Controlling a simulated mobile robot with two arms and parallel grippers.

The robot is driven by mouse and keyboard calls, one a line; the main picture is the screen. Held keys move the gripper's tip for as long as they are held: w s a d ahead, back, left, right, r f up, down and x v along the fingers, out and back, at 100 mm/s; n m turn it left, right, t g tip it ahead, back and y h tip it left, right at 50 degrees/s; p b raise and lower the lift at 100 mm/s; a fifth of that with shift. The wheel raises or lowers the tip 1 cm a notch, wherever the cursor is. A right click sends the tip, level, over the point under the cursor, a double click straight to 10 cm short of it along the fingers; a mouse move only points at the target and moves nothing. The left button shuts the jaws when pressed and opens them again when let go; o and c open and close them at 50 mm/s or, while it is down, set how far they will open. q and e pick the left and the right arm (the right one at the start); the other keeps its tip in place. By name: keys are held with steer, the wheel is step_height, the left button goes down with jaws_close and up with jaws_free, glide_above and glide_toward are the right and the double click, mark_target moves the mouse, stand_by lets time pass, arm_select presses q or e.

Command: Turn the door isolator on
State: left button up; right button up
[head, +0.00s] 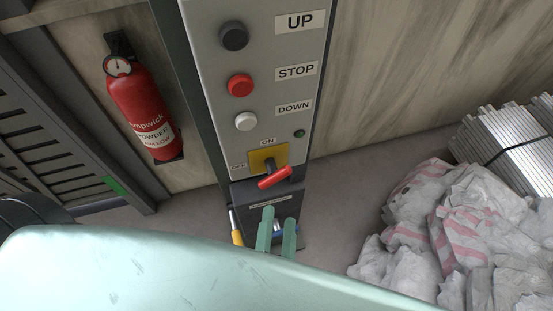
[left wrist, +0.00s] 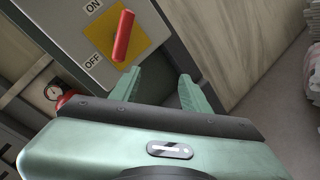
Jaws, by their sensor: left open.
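The door isolator has a red handle (head: 275,178) on a yellow plate (head: 257,158), low on the grey control panel. ON is printed above the plate and OFF at its left. The handle lies crosswise, nearly level, in the head view; which label it is set to I cannot tell for sure. In the left wrist view the red handle (left wrist: 123,36) stands out from the yellow plate (left wrist: 143,46). My left gripper (head: 277,224) is open and empty, just below the handle and apart from it. Its two green fingers (left wrist: 160,88) show in the wrist view. My right gripper is not in view.
Above the isolator are a black UP button (head: 233,36), a red STOP button (head: 240,85) and a white DOWN button (head: 245,121). A fire extinguisher (head: 142,108) hangs left of the panel. White sacks (head: 440,225) lie at the right; the floor between is clear.

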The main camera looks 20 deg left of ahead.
arm_select(q)
steer(key=m+t+y, duration=0.1)
glide_toward(275, 179)
steer(key=w, duration=0.4)
steer(key=p+x, duration=0.1)
steer(key=x, duration=0.2)
steer(key=a+p+x, duration=0.1)
steer(key=x, duration=0.2)
steer(key=shift+s+p, duration=0.1)
steer(key=shift+p, duration=0.25)
steer(key=shift+w+a+f, duration=0.15)
steer(key=shift+w+f, duration=0.05)
steer(key=shift+w, duration=0.3)
jaws_close()
